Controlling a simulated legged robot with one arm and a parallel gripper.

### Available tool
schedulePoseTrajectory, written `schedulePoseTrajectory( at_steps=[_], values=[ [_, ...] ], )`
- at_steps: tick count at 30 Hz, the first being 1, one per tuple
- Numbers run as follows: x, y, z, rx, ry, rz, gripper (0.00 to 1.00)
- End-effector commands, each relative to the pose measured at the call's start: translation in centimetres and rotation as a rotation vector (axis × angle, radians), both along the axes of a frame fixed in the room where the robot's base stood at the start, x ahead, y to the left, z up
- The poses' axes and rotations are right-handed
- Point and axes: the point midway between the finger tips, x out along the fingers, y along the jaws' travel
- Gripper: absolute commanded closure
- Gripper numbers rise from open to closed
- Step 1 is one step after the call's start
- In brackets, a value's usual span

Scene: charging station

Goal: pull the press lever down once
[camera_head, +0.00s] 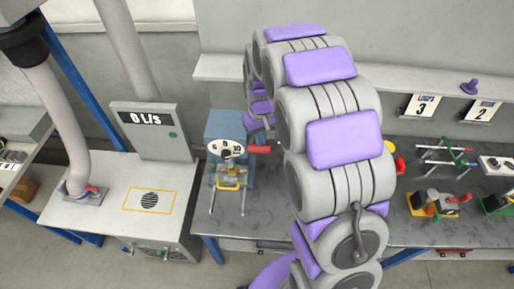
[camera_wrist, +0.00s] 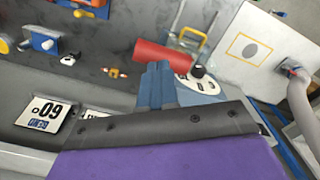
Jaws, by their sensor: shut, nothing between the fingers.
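The press (camera_head: 229,125) is a blue box with a white dial on the workbench, left of my arm in the head view. Its red lever handle (camera_head: 264,149) sticks out to the right, roughly level. In the wrist view the red handle (camera_wrist: 163,55) lies just beyond my fingertips, with the white dial and blue press body (camera_wrist: 203,96) to its right. My gripper (camera_wrist: 157,67) shows as two blue fingers, shut together and empty, close to the handle. I cannot tell whether they touch it. In the head view my arm hides most of the gripper.
A grey charging unit (camera_head: 185,128) with a display stands to the left, with a thick hose (camera_head: 62,120) beside it. Small fixtures, including a red-handled clamp (camera_head: 437,203), stand on the bench at right. A ledge with number signs (camera_head: 421,105) runs behind.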

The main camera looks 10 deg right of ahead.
Motion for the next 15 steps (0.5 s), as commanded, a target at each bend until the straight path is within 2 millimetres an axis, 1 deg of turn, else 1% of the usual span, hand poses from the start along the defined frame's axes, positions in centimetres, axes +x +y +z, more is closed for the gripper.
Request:
schedulePoseTrajectory(
  at_steps=[5,15],
  values=[
    [0.0,0.0,-0.3,0.0,0.001,0.0,1.0],
    [0.0,0.5,-1.5,-0.004,0.001,0.001,1.0]
  ],
)
